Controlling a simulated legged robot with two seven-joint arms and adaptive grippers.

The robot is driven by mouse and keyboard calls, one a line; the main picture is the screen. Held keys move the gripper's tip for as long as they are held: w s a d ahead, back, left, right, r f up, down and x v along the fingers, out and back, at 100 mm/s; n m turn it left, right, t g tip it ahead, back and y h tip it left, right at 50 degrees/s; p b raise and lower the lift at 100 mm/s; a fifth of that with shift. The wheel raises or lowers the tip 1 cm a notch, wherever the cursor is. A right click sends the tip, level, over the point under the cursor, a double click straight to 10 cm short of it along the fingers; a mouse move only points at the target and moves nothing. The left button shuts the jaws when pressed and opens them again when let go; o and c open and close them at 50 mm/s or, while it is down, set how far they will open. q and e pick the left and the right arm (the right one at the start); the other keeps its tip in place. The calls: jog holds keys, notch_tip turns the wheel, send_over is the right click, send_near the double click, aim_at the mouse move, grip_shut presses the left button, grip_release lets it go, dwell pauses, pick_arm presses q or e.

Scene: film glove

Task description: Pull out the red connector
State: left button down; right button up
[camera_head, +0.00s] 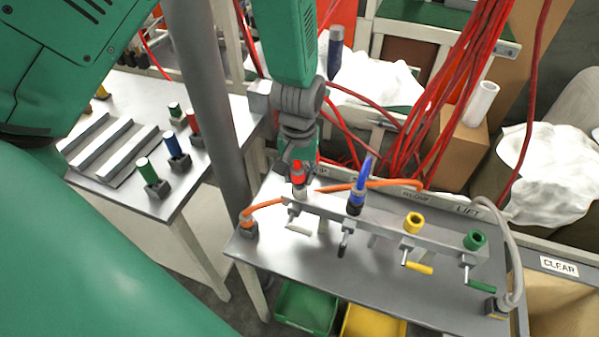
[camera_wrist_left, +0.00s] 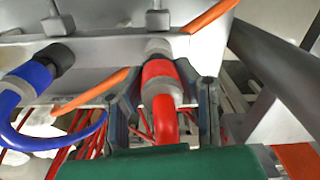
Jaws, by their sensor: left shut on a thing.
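The red connector (camera_head: 298,172) stands at the left end of the rail on the grey bench panel, at a pale collar. In the left wrist view the red connector (camera_wrist_left: 160,72) lies between the two dark fingers of my left gripper (camera_wrist_left: 164,92), its red cable running back toward the palm. My left gripper (camera_head: 299,160) comes down from above and is shut on it. The connector's front end meets a pale socket piece (camera_wrist_left: 158,46); I cannot tell how deep it sits. My right gripper is not in view.
On the same rail are a blue connector (camera_head: 356,200) with its cable, a yellow socket (camera_head: 413,222) and a green socket (camera_head: 475,239). An orange cable (camera_head: 375,185) runs close behind. A grey post (camera_head: 208,100) stands left. Red cables (camera_head: 440,90) hang behind.

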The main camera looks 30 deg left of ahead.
aim_at(300, 167)
pick_arm(q)
jog(key=shift+s+d+r+p, duration=0.1)
jog(key=shift+d+r+p, duration=0.05)
jog(key=shift+r+p, duration=0.8)
jog(key=shift+r, duration=1.15)
jog(key=shift+r, duration=0.1)
jog(key=shift+r, duration=1.4)
